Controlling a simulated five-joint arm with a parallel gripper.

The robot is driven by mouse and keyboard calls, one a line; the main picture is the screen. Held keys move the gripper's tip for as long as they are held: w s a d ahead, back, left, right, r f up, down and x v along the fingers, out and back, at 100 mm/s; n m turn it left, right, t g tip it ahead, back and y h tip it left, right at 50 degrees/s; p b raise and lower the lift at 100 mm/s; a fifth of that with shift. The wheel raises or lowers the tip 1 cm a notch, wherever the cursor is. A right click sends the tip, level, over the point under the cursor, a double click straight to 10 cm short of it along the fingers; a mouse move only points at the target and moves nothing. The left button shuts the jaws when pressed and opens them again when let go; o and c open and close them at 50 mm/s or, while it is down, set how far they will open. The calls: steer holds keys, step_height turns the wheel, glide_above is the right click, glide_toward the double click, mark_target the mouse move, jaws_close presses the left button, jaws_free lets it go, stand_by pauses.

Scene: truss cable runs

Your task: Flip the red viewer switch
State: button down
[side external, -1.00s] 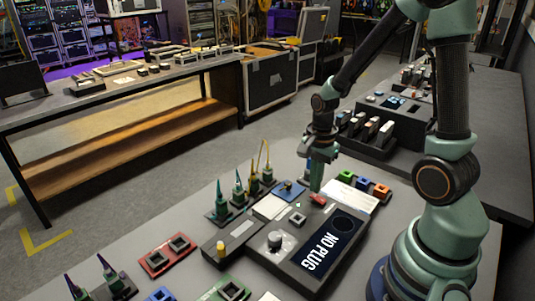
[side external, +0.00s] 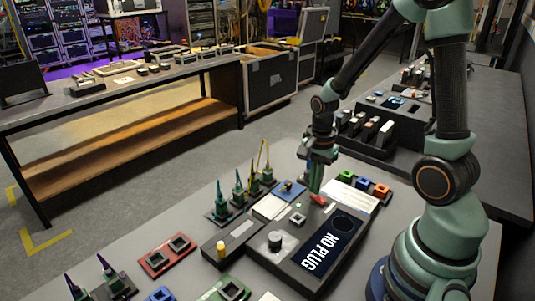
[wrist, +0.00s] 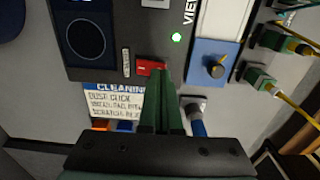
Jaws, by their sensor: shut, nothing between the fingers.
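The red viewer switch (side external: 319,200) sits near the far end of the dark viewer box (side external: 283,258). In the wrist view the switch (wrist: 151,66) is a small red rocker at the box's edge, partly covered by my fingertips. My gripper (side external: 315,191) points down, its green fingers together and empty. In the wrist view the fingertips (wrist: 167,74) overlap the right part of the switch. They are at or just above it; I cannot tell whether they touch. The box's screen (side external: 325,248) reads "NO PLUG". A green light (wrist: 176,38) glows on the box.
A white cleaning card (wrist: 115,105) lies beside the box near the switch. Green, blue and orange blocks (side external: 363,184) sit behind the box.

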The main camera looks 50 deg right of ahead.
steer(key=shift+f, duration=0.55)
steer(key=shift+r, duration=3.55)
steer(key=a+r+n+t, duration=0.2)
steer(key=a+r+n, duration=0.2)
steer(key=n, duration=0.5)
steer(key=s+a+r+n+t, duration=0.1)
steer(key=a+r+n+t, duration=0.2)
steer(key=a+r+n, duration=0.2)
steer(key=shift+a+r+n+t, duration=0.25)
steer(key=shift+r+n+t, duration=0.05)
steer(key=shift+r+n, duration=1.65)
steer(key=shift+s+f, duration=0.1)
